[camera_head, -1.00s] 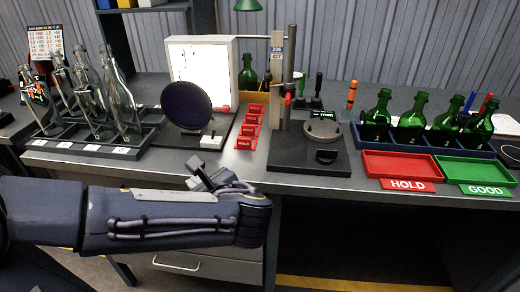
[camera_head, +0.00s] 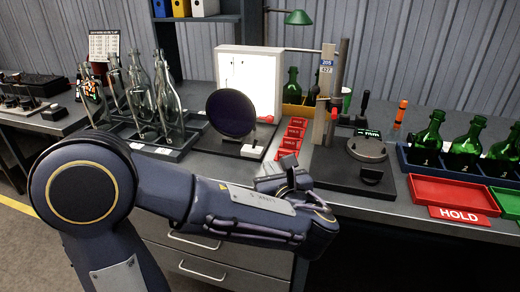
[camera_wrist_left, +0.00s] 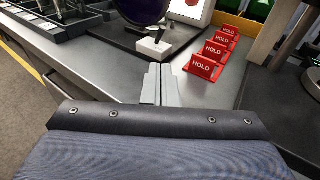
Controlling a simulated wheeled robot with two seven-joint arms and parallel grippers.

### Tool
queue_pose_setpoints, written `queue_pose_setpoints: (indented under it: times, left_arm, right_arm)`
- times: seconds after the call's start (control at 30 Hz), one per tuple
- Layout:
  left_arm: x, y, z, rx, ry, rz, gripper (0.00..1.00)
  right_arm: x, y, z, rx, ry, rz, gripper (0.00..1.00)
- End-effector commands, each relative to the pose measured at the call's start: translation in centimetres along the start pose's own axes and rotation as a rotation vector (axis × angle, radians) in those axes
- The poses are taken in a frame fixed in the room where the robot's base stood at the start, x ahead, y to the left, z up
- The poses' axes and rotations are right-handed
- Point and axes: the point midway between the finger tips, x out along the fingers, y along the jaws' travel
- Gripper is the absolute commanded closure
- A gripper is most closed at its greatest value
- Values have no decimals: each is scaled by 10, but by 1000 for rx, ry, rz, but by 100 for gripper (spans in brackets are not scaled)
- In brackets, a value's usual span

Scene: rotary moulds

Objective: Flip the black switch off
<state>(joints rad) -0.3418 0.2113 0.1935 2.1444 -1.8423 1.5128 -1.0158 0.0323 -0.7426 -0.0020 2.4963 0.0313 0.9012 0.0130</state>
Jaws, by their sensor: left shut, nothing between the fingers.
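The black switch (camera_wrist_left: 160,36) is a small thin lever on a white block (camera_wrist_left: 154,48). It leans a little to the right in the left wrist view. The white block (camera_head: 253,152) also shows in the head view, at the front right of the dark round disc's base. My left gripper (camera_wrist_left: 160,72) is shut and empty. Its fingertips lie short of the white block and apart from it, over the grey bench top. In the head view my left gripper (camera_head: 284,172) is at the bench's front edge, partly hidden by its own wrist. My right gripper is not in view.
Several red HOLD signs (camera_wrist_left: 207,62) stand close right of the fingers. A dark round disc (camera_head: 231,114) stands behind the switch, before a bright white panel (camera_head: 250,80). A black stand base (camera_head: 345,170) is at right. Glass bottles in a rack (camera_head: 165,95) are at left.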

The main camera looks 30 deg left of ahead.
Motion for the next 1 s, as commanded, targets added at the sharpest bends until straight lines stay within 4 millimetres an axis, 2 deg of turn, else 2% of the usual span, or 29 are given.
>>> queue_pose_setpoints:
  times: [0.03,0.2,0.4,0.6,1.0]
  left_arm:
    - [12,1,-1,0,1,6,100]
    - [49,1,-1,0,2,5,100]
    - [78,1,8,-1,0,2,100]
    - [91,0,12,0,0,0,100]
    - [92,0,12,-2,1,-1,100]
  right_arm:
    - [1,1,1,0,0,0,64]
    - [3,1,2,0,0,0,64]
    - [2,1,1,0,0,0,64]
    - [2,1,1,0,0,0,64]
    - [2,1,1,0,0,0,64]
